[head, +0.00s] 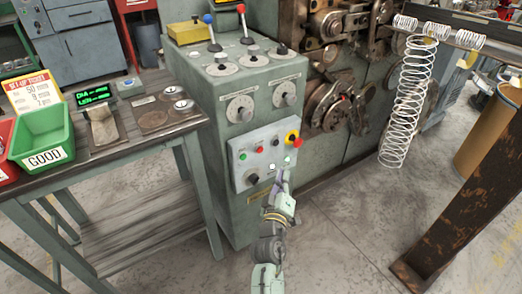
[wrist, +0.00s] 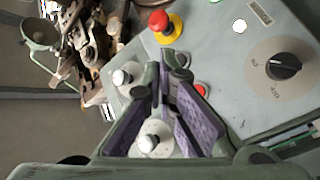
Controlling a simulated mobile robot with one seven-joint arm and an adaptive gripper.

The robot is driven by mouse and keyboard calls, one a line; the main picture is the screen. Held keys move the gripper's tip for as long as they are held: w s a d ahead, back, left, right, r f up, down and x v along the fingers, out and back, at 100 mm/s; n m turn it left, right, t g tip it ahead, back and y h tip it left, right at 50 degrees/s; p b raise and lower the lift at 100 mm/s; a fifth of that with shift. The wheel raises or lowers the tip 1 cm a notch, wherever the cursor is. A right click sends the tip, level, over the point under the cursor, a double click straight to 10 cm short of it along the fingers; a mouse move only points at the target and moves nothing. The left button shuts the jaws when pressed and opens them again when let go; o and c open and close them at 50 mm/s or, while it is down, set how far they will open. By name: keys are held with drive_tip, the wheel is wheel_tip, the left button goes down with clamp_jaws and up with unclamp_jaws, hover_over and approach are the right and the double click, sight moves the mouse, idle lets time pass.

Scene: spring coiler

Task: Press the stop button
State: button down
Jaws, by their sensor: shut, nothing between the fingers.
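The grey control panel (head: 241,179) is on the front of the green machine cabinet. It carries a small red button (head: 260,150), a green button (head: 243,156) and a red mushroom button (head: 293,137) on a yellow base. In the wrist view the mushroom button (wrist: 160,22) is beyond the fingertips, and a flat red button (wrist: 201,89) shows just right of the fingers. I cannot read which button is labelled stop. My gripper (wrist: 168,68) is shut and empty. In the head view my gripper (head: 286,172) is at the panel's lower right; contact cannot be told.
White lamps (wrist: 122,77) sit left of and behind the fingers. A black dial (wrist: 283,66) is at the right. Above the panel are dials and two levers. A workbench (head: 108,153) with a green bin stands left; a large spring (head: 405,105) hangs right.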

sight(260, 150)
drive_tip(key=w+a+b, duration=0.3)
drive_tip(key=w+a, duration=0.2)
drive_tip(key=w, duration=0.2)
idle(0.5)
drive_tip(key=shift+w+a+b, duration=0.15)
drive_tip(key=shift+b, duration=0.2)
idle(1.0)
drive_tip(key=shift+w+a, duration=0.2)
drive_tip(key=shift+w, duration=0.05)
drive_tip(key=shift+w+a+b, duration=0.25)
drive_tip(key=shift+w+b, duration=0.05)
drive_tip(key=shift+b, duration=0.15)
idle(0.5)
idle(0.3)
drive_tip(key=shift+s+d+p, duration=0.3)
drive_tip(key=shift+s+d, duration=0.2)
drive_tip(key=shift+s, duration=0.15)
